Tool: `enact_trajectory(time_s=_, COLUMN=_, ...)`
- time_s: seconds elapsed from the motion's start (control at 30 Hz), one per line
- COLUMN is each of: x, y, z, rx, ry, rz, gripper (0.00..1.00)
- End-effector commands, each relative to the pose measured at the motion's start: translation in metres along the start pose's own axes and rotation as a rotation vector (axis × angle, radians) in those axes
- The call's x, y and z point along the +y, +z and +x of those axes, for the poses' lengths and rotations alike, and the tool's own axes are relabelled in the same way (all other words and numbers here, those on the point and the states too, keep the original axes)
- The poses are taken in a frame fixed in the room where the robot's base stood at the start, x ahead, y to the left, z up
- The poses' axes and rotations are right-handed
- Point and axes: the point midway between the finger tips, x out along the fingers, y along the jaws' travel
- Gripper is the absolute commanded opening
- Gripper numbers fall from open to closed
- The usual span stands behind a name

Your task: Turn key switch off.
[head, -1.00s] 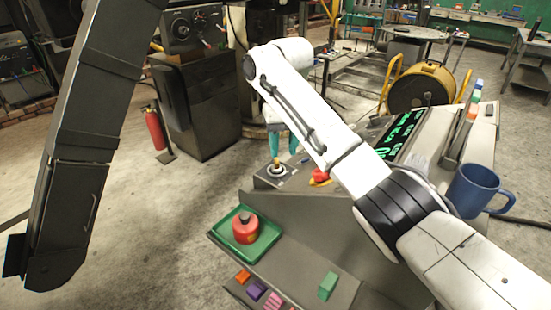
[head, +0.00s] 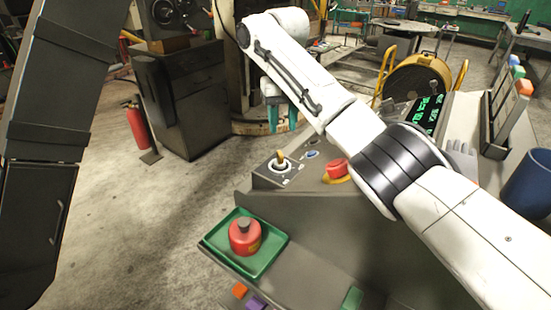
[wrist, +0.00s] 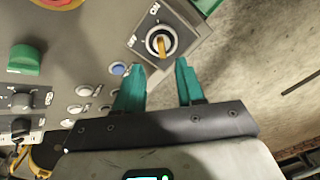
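The key switch (head: 281,164) is a yellow key in a pale round collar on a grey plate at the panel's left end. In the wrist view the key switch (wrist: 161,44) lies beyond the fingertips, with its key pointing roughly along the view's vertical. My gripper (head: 283,126) has teal fingers and hangs above and behind the switch. In the wrist view my gripper (wrist: 160,66) is open, its two fingers apart with nothing between them. The fingers do not touch the key.
A red emergency knob (head: 337,168) sits right of the switch, and a blue button (wrist: 118,69) lies near it. A green tray (head: 211,241) with a red can (head: 244,237) stands in front. A blue mug (head: 530,183) is at the right. Floor left of the panel is open.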

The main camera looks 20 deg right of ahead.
Motion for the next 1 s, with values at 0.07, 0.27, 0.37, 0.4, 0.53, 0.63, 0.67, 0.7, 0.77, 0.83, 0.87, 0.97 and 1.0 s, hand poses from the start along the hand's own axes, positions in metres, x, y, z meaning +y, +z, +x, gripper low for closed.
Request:
enact_trajectory(time_s=0.07, x=0.001, y=0.0, z=0.006, rx=-0.001, ry=0.0, rz=0.0, gripper=0.38)
enact_trajectory(time_s=0.27, x=0.001, y=0.001, z=0.037, rx=-0.004, ry=0.001, rz=-0.001, gripper=0.38)
enact_trajectory(time_s=0.37, x=0.001, y=0.001, z=0.055, rx=-0.004, ry=0.001, rz=-0.001, gripper=0.38)
enact_trajectory(time_s=0.4, x=0.001, y=0.001, z=0.062, rx=-0.003, ry=0.001, rz=-0.001, gripper=0.38)
enact_trajectory(time_s=0.53, x=0.001, y=0.001, z=0.083, rx=-0.002, ry=0.002, rz=-0.001, gripper=0.38)
enact_trajectory(time_s=0.63, x=0.001, y=0.001, z=0.095, rx=-0.003, ry=0.001, rz=-0.001, gripper=0.38)
enact_trajectory(time_s=0.67, x=0.001, y=0.001, z=0.097, rx=-0.002, ry=0.001, rz=-0.001, gripper=0.38)
enact_trajectory(time_s=0.7, x=0.0, y=0.001, z=0.1, rx=-0.002, ry=0.0, rz=-0.001, gripper=0.38)
enact_trajectory(time_s=0.77, x=0.0, y=0.001, z=0.103, rx=-0.001, ry=0.0, rz=-0.002, gripper=0.38)
enact_trajectory(time_s=0.83, x=0.0, y=0.001, z=0.105, rx=-0.001, ry=0.0, rz=-0.002, gripper=0.38)
enact_trajectory(time_s=0.87, x=0.0, y=0.001, z=0.106, rx=-0.001, ry=0.0, rz=-0.002, gripper=0.38)
enact_trajectory(time_s=0.97, x=0.0, y=0.001, z=0.106, rx=-0.001, ry=0.0, rz=-0.002, gripper=0.38)
enact_trajectory(time_s=1.0, x=0.0, y=0.001, z=0.106, rx=-0.001, ry=0.0, rz=-0.002, gripper=0.38)
